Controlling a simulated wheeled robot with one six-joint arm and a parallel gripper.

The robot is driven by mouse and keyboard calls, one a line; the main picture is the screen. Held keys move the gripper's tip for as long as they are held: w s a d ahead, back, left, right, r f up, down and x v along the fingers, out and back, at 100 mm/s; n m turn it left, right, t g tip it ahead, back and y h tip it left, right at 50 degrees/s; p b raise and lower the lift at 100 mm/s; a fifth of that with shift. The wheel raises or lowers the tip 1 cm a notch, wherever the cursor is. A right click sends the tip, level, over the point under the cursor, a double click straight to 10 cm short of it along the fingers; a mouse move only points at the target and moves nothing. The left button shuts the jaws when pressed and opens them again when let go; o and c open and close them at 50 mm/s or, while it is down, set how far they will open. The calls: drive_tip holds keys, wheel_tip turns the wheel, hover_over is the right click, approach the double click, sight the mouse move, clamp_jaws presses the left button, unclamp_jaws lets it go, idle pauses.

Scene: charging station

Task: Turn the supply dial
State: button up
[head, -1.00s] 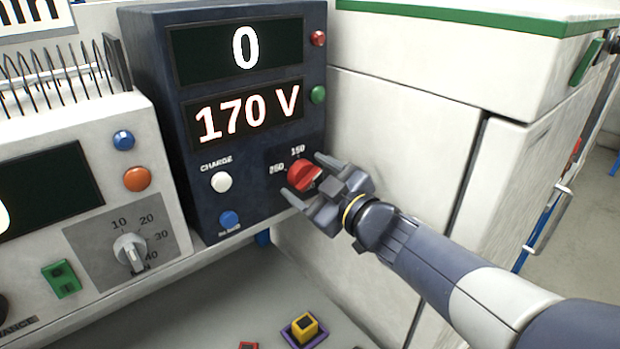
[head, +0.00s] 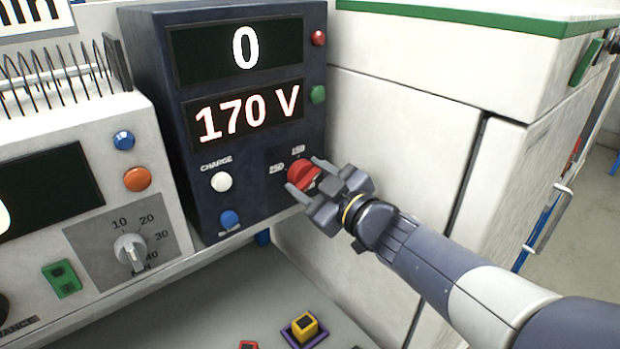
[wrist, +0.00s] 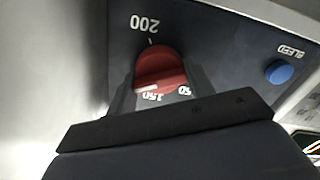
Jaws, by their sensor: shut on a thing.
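The red supply dial (head: 301,173) is on the lower right of the dark blue unit's front, near the marks 150 and 250. My gripper (head: 305,176) is shut on it, one finger on each side. The wrist view shows the red dial (wrist: 161,66) between the two fingers (wrist: 161,88), with the marks upside down. A pale pointer line on the dial lies close to the 150 mark, and the 200 mark is on the opposite side. The lower display (head: 248,112) reads 170 V and the upper display (head: 240,48) reads 0.
A white CHARGE button (head: 221,182) and a blue button (head: 230,220) sit left of the dial. A white cabinet (head: 400,130) stands close on the right. A grey instrument (head: 90,190) is at the left. A yellow-and-purple block (head: 304,328) lies on the surface below.

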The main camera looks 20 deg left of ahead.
drive_tip(key=shift+r+m+p, duration=0.15)
drive_tip(key=shift+m+p, duration=2.15)
drive_tip(key=shift+m, duration=0.5)
drive_tip(key=o, duration=1)
drive_tip(key=shift+c, duration=0.2)
drive_tip(key=shift+d, duration=0.15)
drive_tip(key=b+v, duration=0.1)
drive_tip(key=v, duration=0.9)
drive_tip(key=shift+s+d, duration=0.15)
drive_tip(key=shift+d, duration=0.1)
